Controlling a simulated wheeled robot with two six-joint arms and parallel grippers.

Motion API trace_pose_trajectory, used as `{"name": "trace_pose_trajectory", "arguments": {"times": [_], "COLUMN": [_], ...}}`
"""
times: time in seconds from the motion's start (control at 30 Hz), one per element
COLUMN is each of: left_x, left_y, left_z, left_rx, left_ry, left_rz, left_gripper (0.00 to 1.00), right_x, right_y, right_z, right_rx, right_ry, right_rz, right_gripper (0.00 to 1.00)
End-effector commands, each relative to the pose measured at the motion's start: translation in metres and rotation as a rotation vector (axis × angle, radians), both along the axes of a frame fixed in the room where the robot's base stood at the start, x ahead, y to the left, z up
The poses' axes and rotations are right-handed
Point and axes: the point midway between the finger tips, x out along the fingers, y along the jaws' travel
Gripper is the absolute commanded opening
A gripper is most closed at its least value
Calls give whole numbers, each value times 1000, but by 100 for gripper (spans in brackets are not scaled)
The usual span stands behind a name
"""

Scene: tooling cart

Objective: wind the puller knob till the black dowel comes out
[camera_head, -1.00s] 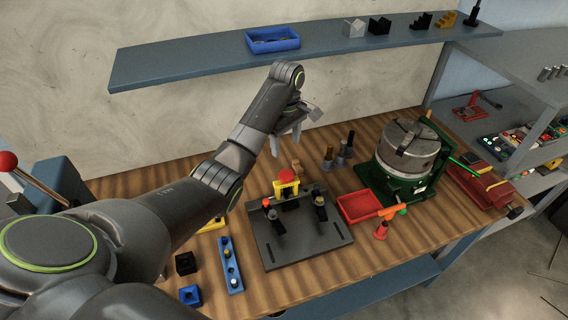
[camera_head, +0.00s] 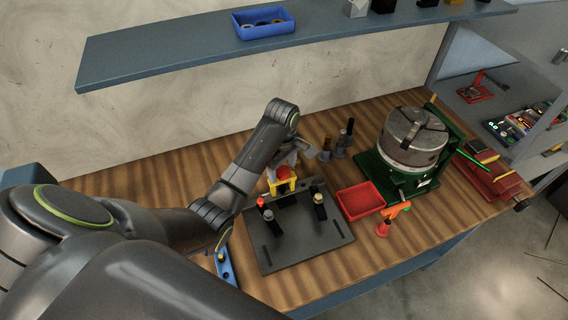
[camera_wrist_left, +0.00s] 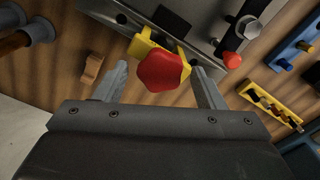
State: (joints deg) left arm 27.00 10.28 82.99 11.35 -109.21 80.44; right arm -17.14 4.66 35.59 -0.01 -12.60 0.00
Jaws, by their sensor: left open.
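The puller is a yellow bridge (camera_head: 281,187) with a red knob (camera_head: 285,173), standing at the back edge of a dark grey plate (camera_head: 301,240). In the left wrist view the faceted red knob (camera_wrist_left: 161,73) sits in front of the yellow bridge (camera_wrist_left: 143,46). My left gripper (camera_wrist_left: 161,69) is open, with one finger on each side of the knob and visible gaps to it. In the head view the left gripper (camera_head: 284,160) is just above and behind the knob, partly covered by its wrist. I cannot make out the black dowel for certain.
Two clamps with black handles stand on the plate, one with a red tip (camera_head: 261,202). A red tray (camera_head: 361,201) and a green-based chuck (camera_head: 413,138) are to the right. Dark-handled tools (camera_head: 342,140) stand behind. A shelf (camera_head: 190,50) runs above.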

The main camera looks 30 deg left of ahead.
Motion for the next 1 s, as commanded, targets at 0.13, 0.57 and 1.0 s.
{"name": "trace_pose_trajectory", "arguments": {"times": [0.13,0.57,1.0], "left_x": [0,0,0], "left_y": [0,0,0], "left_z": [0,0,1], "left_rx": [0,0,0], "left_ry": [0,0,0], "left_rz": [0,-1,-154], "left_gripper": [63,18,18], "right_x": [-3,-3,-2], "right_y": [0,0,0], "right_z": [0,0,0], "right_rx": [-1,0,0], "right_ry": [4,5,3], "right_rz": [0,0,0], "right_gripper": [36,36,36]}}
